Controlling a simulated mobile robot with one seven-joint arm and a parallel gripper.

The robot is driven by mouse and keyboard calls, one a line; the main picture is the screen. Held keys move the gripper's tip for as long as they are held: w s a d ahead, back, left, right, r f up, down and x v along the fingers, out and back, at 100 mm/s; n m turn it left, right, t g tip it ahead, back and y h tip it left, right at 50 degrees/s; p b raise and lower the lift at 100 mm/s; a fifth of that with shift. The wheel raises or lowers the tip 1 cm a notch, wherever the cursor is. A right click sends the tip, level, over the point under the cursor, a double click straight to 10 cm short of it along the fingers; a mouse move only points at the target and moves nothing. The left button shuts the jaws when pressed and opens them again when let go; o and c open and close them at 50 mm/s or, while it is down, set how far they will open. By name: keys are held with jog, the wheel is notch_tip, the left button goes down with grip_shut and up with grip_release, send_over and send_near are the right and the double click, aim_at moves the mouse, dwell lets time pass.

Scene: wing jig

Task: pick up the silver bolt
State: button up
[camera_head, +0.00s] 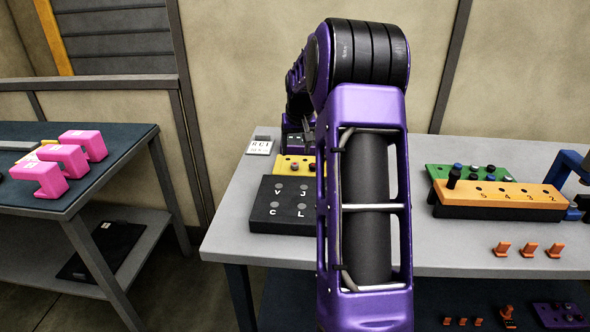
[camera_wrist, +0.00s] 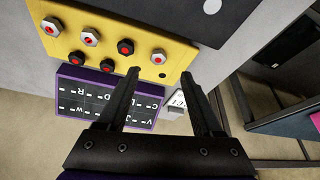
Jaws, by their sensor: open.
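A yellow block (camera_wrist: 165,75) holds several hex-headed bolts with red centres, some silver and some dark, in the wrist view. One silver bolt (camera_wrist: 158,57) is near its right end, just beyond my fingertips. Two more silver bolts, a left one (camera_wrist: 49,27) and one beside it (camera_wrist: 90,36), are farther left. My gripper (camera_wrist: 160,74) is open, its fingers apart with nothing seen between them. In the head view the yellow block (camera_head: 288,161) is partly hidden by my arm, and the bolts are too small to tell apart.
A black lettered block (camera_head: 262,217) lies in front of the yellow block. A purple lettered panel (camera_wrist: 110,88) and a white card (camera_head: 259,148) are close by. An orange numbered block (camera_head: 490,192) is at right. Pink brackets (camera_head: 73,158) stand on the left table.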

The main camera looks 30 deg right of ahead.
aim_at(295, 164)
jog(key=shift+b+x, duration=0.3)
jog(key=shift+x, duration=3.15)
jog(key=shift+d, duration=0.15)
grip_shut()
